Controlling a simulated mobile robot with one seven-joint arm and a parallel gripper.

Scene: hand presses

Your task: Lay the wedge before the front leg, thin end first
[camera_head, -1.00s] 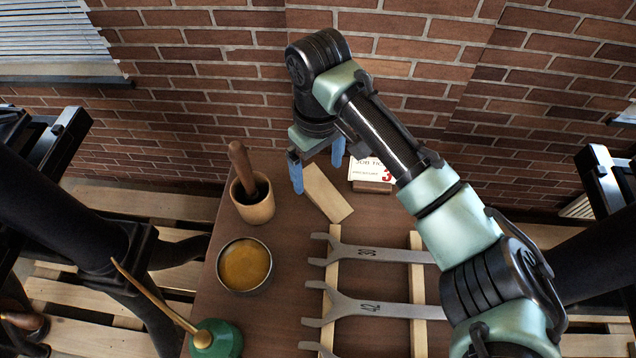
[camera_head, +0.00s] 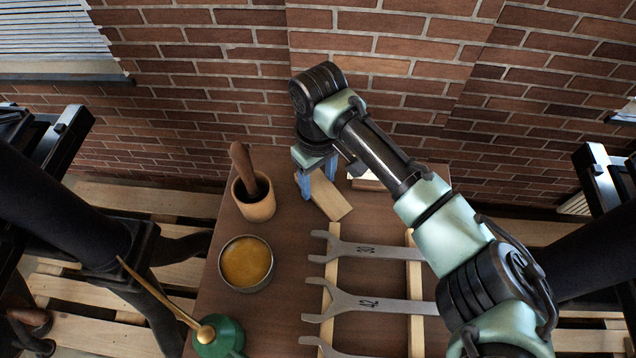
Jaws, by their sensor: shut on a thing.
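The wedge (camera_head: 330,198) is a pale wooden block lying on the brown table near its back edge, in the head view. My gripper (camera_head: 318,182) has its blue fingers down on either side of the wedge's far end and is shut on it. The wedge's near end points towards the lower right and shows clear of the fingers. The far end is partly hidden by the fingers and hand. Which end is thin I cannot tell. I cannot pick out a front leg for certain.
A wooden mortar with pestle (camera_head: 254,198), a tin of amber paste (camera_head: 246,263) and a green oil can (camera_head: 219,337) stand left of the wedge. Flat spanners (camera_head: 370,307) lie on wooden strips in front. Black machine frames (camera_head: 598,170) flank the table; a brick wall (camera_head: 230,60) is behind.

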